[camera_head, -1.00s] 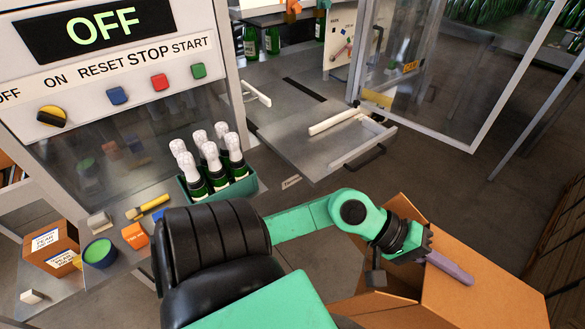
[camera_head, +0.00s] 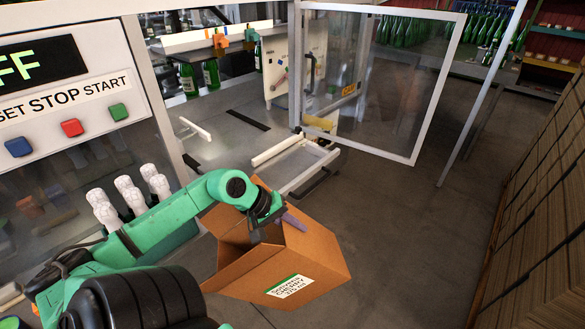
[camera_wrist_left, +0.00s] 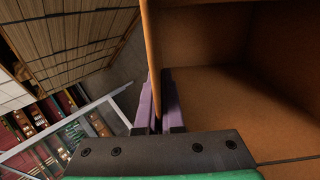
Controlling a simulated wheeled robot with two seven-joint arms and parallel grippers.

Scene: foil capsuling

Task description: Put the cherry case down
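The cherry case (camera_head: 322,259) is an open-topped brown cardboard box with a green and white label (camera_head: 289,286) that reads cherry. It hangs tilted in front of me, to the right of the bottles. My left gripper (camera_head: 290,220) is at its upper edge. In the left wrist view the purple fingers (camera_wrist_left: 160,106) lie on both sides of one cardboard wall of the case (camera_wrist_left: 152,50), shut on it. The inside of the case that shows there looks empty. My right gripper is not in view.
White-capped bottles (camera_head: 129,192) stand at left behind my arm, below the control panel (camera_head: 60,100). A machine with an open glass door (camera_head: 385,85) is ahead. Stacked flat cardboard (camera_head: 545,190) lines the right. Grey floor (camera_head: 410,230) between is clear.

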